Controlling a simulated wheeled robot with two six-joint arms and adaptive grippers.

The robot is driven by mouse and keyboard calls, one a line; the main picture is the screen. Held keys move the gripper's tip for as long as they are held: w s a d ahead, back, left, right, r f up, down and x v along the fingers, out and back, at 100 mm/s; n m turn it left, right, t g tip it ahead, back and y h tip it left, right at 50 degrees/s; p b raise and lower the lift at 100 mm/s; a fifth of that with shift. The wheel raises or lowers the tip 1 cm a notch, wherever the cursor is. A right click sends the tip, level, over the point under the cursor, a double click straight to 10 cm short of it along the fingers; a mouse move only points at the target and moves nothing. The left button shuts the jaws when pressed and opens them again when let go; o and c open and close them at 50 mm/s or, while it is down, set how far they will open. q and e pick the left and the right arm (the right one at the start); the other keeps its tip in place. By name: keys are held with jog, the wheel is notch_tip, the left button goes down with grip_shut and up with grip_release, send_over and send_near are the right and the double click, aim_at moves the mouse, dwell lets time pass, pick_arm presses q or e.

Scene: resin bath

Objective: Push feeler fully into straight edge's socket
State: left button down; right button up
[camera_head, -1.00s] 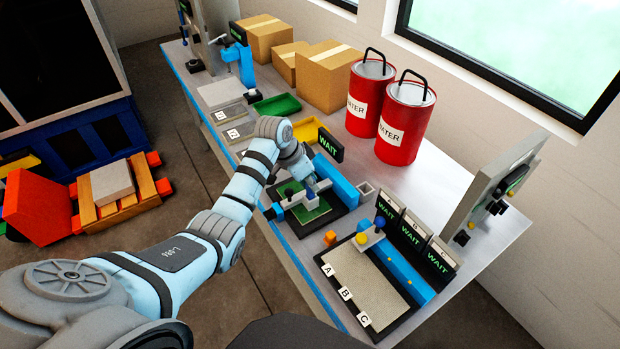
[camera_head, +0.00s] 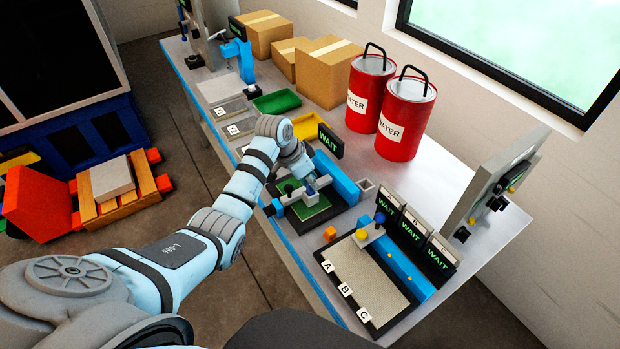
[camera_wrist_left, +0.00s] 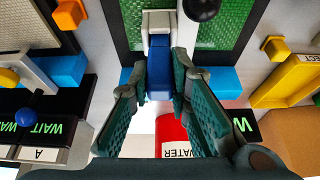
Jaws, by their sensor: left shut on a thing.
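My left gripper (camera_head: 308,185) is over the station with the green plate (camera_head: 311,207) in the head view. In the left wrist view its two fingers (camera_wrist_left: 160,85) are closed on the sides of a blue block (camera_wrist_left: 159,72), which appears to be the feeler. A pale block (camera_wrist_left: 158,20) adjoins its far end. A white bar (camera_wrist_left: 206,32), perhaps the straight edge, lies across the green plate beside it, with a black knob (camera_wrist_left: 201,8). The socket is not clearly visible, so I cannot tell how deep the feeler sits. My right gripper is not in view.
Beside the station are an orange cube (camera_head: 330,233), a yellow tray (camera_head: 306,126) and the A-B-C board (camera_head: 371,273) with blue and yellow knobs. Two red water cans (camera_head: 405,120) stand behind. A WAIT sign (camera_head: 329,141) rises close to the gripper.

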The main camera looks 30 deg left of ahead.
pick_arm(q)
jog(key=shift+f, duration=0.15)
jog(key=c, duration=1.4)
grip_release()
